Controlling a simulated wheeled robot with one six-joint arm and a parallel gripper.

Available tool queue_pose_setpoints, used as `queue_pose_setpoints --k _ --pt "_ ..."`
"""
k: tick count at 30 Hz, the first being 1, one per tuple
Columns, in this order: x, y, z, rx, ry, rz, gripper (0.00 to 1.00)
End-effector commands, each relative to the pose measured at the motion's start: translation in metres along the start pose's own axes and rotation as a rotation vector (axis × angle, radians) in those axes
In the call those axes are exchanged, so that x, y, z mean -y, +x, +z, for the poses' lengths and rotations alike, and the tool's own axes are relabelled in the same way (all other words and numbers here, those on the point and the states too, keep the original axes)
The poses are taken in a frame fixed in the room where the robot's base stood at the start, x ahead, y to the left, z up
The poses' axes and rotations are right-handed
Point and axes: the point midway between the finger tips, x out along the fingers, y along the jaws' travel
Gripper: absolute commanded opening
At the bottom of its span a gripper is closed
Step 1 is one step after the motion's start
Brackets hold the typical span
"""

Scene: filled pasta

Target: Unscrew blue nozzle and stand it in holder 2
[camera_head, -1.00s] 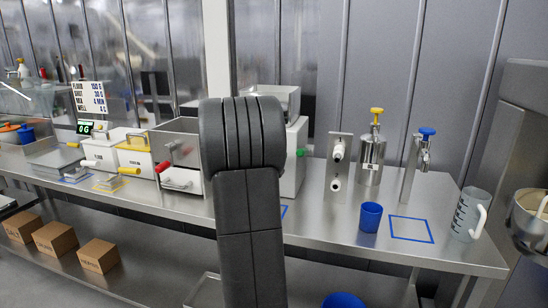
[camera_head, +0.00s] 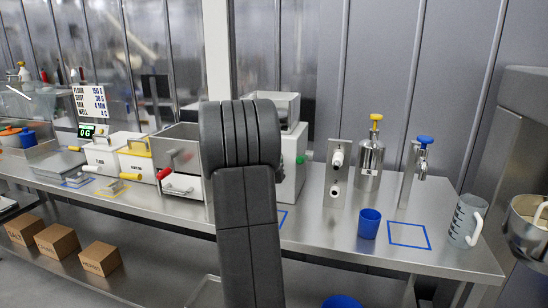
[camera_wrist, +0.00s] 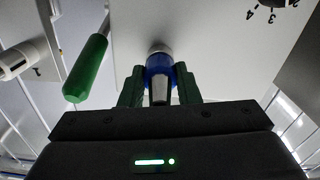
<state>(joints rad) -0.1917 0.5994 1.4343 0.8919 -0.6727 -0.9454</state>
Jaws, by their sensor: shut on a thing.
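In the wrist view my gripper (camera_wrist: 159,88) has its green fingers shut on the blue nozzle (camera_wrist: 159,66), one finger on each side. The nozzle has a blue collar and a metal tip pointing toward the camera. Its far end meets a grey ring on a pale machine face; I cannot tell whether it is still threaded. In the head view my arm hides the gripper and nozzle.
A green handle (camera_wrist: 87,68) stands close left of my gripper. In the head view an upright metal plate (camera_head: 338,172) with two white cylinders stands right of the white machine (camera_head: 292,170). Beyond are yellow- and blue-topped dispensers, a blue cup (camera_head: 369,224) and a jug (camera_head: 466,220).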

Motion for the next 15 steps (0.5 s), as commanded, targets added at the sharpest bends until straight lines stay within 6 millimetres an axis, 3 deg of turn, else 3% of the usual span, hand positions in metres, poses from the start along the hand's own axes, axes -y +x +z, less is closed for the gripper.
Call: queue_pose_setpoints --k 1,15 --pt "-0.0006 -0.0002 -0.0072 0.003 -0.049 -0.003 0.02" --pt "-0.0006 -0.0006 -0.0070 0.002 -0.541 -0.004 0.02"
